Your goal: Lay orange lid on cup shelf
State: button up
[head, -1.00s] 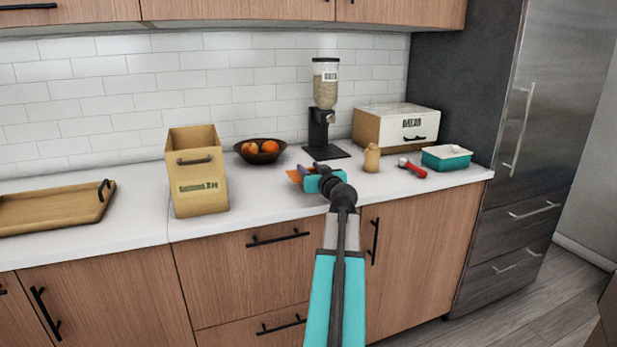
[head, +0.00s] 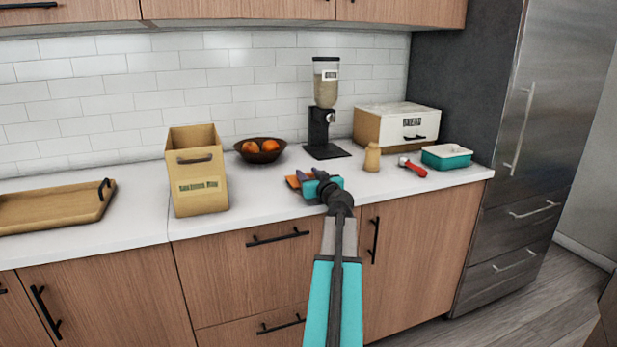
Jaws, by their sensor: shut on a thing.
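My gripper (head: 305,177) is over the front part of the white counter, between the fruit bowl and the wooden pepper mill. It is shut on the orange lid (head: 293,182), a small flat orange piece showing at the left of the fingers. My fingers and wrist hide part of the lid. I cannot tell whether the lid touches the counter or is just above it. No cup shelf can be made out in this view.
A tan bin (head: 197,170), a dark bowl of oranges (head: 260,157) and a dispenser (head: 325,110) stand on the counter. A bread box (head: 395,125), pepper mill (head: 372,157), red-handled tool (head: 412,167) and teal dish (head: 446,158) are at right. A wooden tray (head: 55,208) lies far left.

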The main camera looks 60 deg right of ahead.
jog(key=shift+f, duration=0.25)
jog(key=shift+f+b, duration=0.15)
jog(key=shift+b, duration=0.15)
jog(key=o, duration=1)
jog(key=shift+s+a+r+p, duration=0.1)
jog(key=shift+r+p, duration=0.1)
jog(key=shift+p, duration=0.15)
jog(key=shift+b+v, duration=0.55)
jog(key=shift+v, duration=5.35)
jog(key=shift+f, duration=0.1)
